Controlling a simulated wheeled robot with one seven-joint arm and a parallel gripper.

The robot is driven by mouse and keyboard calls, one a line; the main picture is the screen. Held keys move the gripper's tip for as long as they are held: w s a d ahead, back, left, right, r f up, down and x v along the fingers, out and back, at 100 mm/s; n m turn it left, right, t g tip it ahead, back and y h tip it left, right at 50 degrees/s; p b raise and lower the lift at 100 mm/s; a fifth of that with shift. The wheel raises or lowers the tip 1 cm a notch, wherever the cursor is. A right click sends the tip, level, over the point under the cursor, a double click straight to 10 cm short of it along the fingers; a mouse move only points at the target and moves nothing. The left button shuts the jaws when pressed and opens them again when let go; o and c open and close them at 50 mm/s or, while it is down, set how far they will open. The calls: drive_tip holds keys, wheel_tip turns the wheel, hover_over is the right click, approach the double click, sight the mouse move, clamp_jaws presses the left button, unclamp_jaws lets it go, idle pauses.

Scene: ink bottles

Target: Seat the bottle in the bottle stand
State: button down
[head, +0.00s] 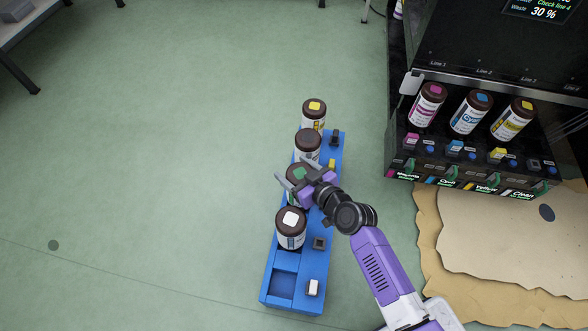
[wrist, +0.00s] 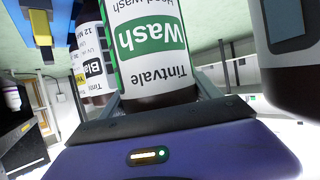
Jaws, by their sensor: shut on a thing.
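A dark bottle with a green-and-white "Wash" label (wrist: 150,38) is between the fingers of my gripper (head: 297,174). My gripper is shut on it. In the head view its dark cap with a green patch (head: 297,171) shows, partly covered by the fingers. The bottle is in the row over the long blue stand (head: 272,298), between a grey-patched and a white-patched bottle. The wrist view shows the bottle upside down. Its base is hidden in the head view, so I cannot tell whether it is raised or seated. The stand's front square recess (head: 283,285) is empty.
Yellow-patched (head: 314,116), grey-patched (head: 307,146) and white-patched (head: 290,229) bottles stand close around in the same row. A black machine (head: 460,90) at right holds magenta, cyan and yellow bottles; its "Clean" place shows no bottle. Brown sheeting (head: 430,235) lies below it. Left floor is clear.

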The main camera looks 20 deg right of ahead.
drive_tip(key=shift+f, duration=0.1)
drive_tip(key=shift+c, duration=0.6)
unclamp_jaws()
drive_tip(key=shift+o, duration=0.3)
drive_tip(key=shift+f, duration=0.1)
drive_tip(key=shift+s, duration=0.1)
drive_tip(key=p+v, duration=0.1)
drive_tip(key=v, duration=0.6)
drive_tip(key=shift+s+r+p, duration=0.2)
drive_tip(key=shift+s+p, duration=0.1)
drive_tip(key=shift+p, duration=0.05)
drive_tip(key=shift+d, duration=0.15)
